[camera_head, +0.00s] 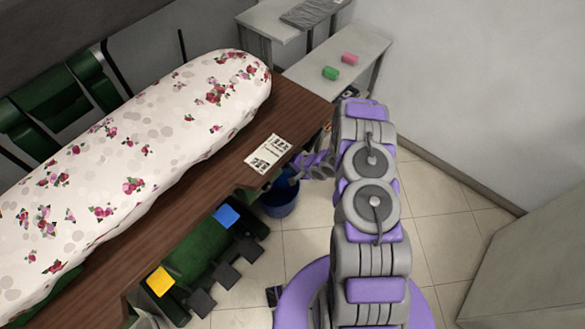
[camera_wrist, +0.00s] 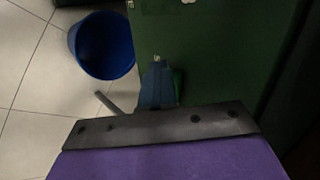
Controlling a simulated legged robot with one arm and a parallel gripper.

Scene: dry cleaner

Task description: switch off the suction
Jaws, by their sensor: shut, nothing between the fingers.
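The ironing table has a floral padded board (camera_head: 130,150) on a brown wooden top (camera_head: 215,165), with a dark green body below. In the wrist view the green side panel (camera_wrist: 225,50) fills the upper right. A small bright green part (camera_wrist: 178,84) shows at the right edge of my gripper (camera_wrist: 157,72); I cannot tell if it is the suction switch. My gripper is shut and empty, its tips close to the panel; contact cannot be told. In the head view my gripper (camera_head: 294,178) is beside the table's right end, below the top, partly hidden by its edge.
A blue bucket (camera_head: 280,203) stands on the tiled floor under my gripper. A printed card (camera_head: 268,154) lies on the wooden top. Pedals (camera_head: 228,275) with blue (camera_head: 227,215) and yellow (camera_head: 160,281) pads are at the front. A bench (camera_head: 365,50) stands behind.

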